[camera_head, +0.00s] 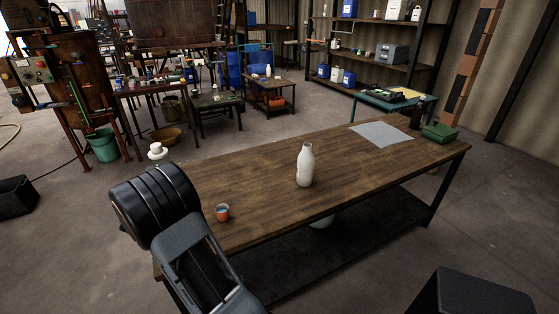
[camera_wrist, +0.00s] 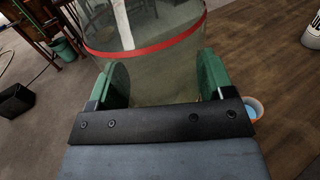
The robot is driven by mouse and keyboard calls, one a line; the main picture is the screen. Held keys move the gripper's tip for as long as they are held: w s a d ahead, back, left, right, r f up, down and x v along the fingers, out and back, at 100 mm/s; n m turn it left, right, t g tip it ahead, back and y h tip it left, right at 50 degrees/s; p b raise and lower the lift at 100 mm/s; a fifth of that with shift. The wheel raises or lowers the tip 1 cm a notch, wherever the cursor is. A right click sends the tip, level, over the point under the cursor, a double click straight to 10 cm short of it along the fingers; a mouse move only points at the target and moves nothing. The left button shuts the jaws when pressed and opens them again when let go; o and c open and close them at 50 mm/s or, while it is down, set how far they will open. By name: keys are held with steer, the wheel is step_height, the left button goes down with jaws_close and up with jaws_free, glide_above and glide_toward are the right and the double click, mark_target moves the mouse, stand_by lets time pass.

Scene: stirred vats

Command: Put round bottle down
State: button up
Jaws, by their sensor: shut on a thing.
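The round bottle (camera_wrist: 150,68) is clear, with a red band around it and a pale strip on its side. My gripper (camera_wrist: 163,78) is shut on it, with a green finger pad on each side. In the head view, a white cap (camera_head: 157,148), apparently the bottle's, shows above my black wrist. The wrist hides the rest of the bottle and my fingers there. The bottle is near the left end of the wooden table (camera_head: 255,165). I cannot tell whether it touches the tabletop.
An orange cup (camera_head: 222,212) with blue inside stands close by on the table. A white bottle (camera_head: 305,167) stands mid-table. A grey sheet (camera_head: 382,134), a dark bottle (camera_head: 417,113) and a green box (camera_head: 440,132) are at the far right end. Bare wood lies between.

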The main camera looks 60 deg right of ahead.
steer(key=s+d+m+g+b, duration=0.2)
steer(key=s+d+m+g, duration=0.45)
steer(key=d, duration=0.75)
steer(key=s+d+m+g+b, duration=0.25)
steer(key=s+d+g, duration=0.6)
steer(key=d, duration=0.55)
steer(key=shift+m, duration=0.3)
steer(key=shift+s+a+f+b, duration=0.25)
steer(key=shift+s+a+f, duration=1.45)
steer(key=shift+f, duration=0.35)
steer(key=shift+s+a+f+b, duration=0.2)
steer(key=shift+s+a+f, duration=1.3)
steer(key=shift+a+f, duration=0.4)
steer(key=shift+s+a+f+b, duration=0.25)
steer(key=shift+s+a+f, duration=1.35)
steer(key=shift+f, duration=0.55)
steer(key=shift+f, duration=0.15)
